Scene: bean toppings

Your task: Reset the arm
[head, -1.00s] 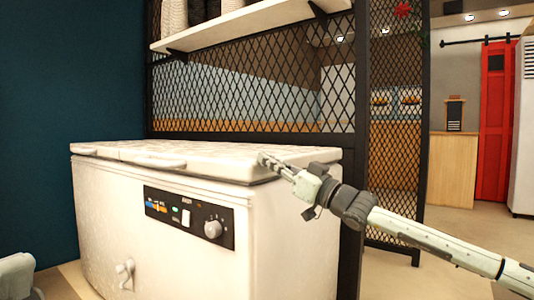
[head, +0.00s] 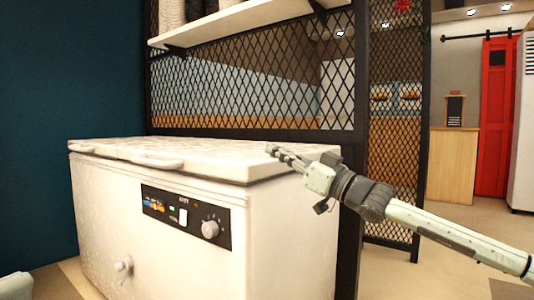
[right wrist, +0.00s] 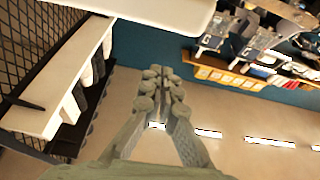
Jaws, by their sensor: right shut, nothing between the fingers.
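My right gripper (head: 271,151) reaches in from the right in the head view. Its fingers are shut and empty, and they appear in front of the right end of the white chest freezer's lid (head: 225,160). I cannot tell whether they touch the lid. In the right wrist view the two fingers (right wrist: 161,82) lie close together with nothing between them. My left gripper is not in view; only a pale piece, perhaps of my left arm, shows at the bottom left corner of the head view.
The freezer (head: 160,215) has its lid down and a dark control panel (head: 187,217) on the front. A black mesh partition (head: 250,85) with a white shelf (head: 235,25) stands behind it. A red door (head: 494,120) is at the far right. Floor is open at the right.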

